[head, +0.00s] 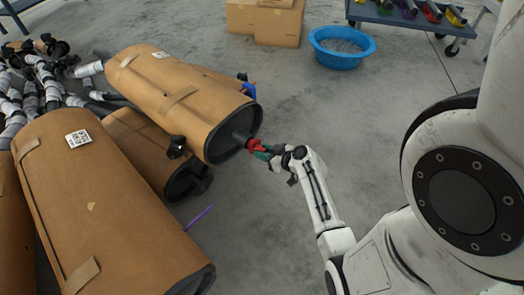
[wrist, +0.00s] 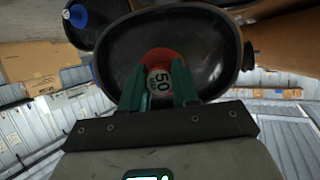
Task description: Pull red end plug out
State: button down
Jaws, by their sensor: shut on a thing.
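In the wrist view the plug (wrist: 159,58) is red around a pale face marked "50", in front of the black oval muffler end (wrist: 215,55). My gripper (head: 264,152) has green fingers, shut on the plug from both sides. The fingers also show in the wrist view (wrist: 159,85). Whether the plug is fully seated in the pipe cannot be told, as the fingers and plug hide the joint.
More wrapped mufflers (head: 100,200) lie at left, with a blue plug (head: 249,90) and a purple piece (head: 199,217) nearby. A blue tub (head: 341,58), cardboard boxes (head: 266,22) and a cart (head: 400,17) stand behind. Open floor lies between the mufflers and tub.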

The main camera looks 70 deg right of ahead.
jog(key=shift+s+a+b, duration=0.1)
jog(key=shift+s+a, duration=0.2)
jog(key=shift+s, duration=0.4)
jog(key=shift+s+a+b, duration=0.15)
jog(key=shift+s+a, duration=0.15)
jog(key=shift+s, duration=0.45)
jog(key=shift+s+a+b, duration=0.1)
jog(key=shift+s+a, duration=0.2)
jog(key=shift+s, duration=0.4)
jog(key=shift+w+a, duration=0.1)
